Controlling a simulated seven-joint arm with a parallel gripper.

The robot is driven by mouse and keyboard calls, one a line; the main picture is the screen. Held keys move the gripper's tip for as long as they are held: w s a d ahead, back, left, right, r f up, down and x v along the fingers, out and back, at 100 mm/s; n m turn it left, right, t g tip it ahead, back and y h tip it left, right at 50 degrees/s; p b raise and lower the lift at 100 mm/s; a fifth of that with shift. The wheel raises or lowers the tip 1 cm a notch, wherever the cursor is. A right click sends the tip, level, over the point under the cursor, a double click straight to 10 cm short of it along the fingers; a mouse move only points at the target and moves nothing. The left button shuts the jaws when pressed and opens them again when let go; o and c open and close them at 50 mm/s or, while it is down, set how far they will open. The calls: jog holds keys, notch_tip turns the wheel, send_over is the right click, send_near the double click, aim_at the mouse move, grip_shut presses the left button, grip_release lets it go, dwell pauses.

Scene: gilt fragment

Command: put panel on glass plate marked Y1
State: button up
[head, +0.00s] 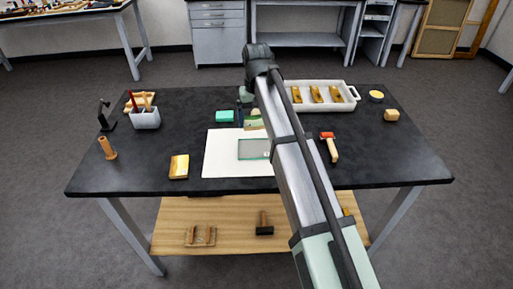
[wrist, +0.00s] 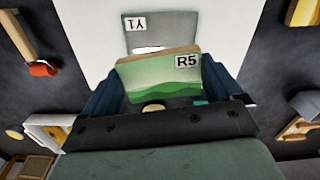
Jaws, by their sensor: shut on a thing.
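The panel (wrist: 158,80), painted with green hills and labelled R5, is held between the dark fingers of my gripper (wrist: 160,92). Part of the panel shows in the head view (head: 253,124), beside my arm. The glass plate marked Y1 (wrist: 180,30) lies flat on a white sheet (wrist: 85,25); its label looks upside down in the wrist view. The panel hides the plate's near part there. In the head view the greenish glass plate (head: 252,149) is clear of the panel, nearer the table's front. My gripper's fingers are mostly hidden behind my arm there.
A red-headed roller (head: 329,146) lies right of the sheet. The front table edge is clear.

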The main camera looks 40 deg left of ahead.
aim_at(257, 149)
jog(key=shift+m, duration=0.8)
jog(key=shift+f, duration=5)
jog(key=o, duration=0.7)
jog(key=shift+f, duration=0.15)
notch_tip(257, 149, up, 12)
jog(key=shift+r, duration=0.2)
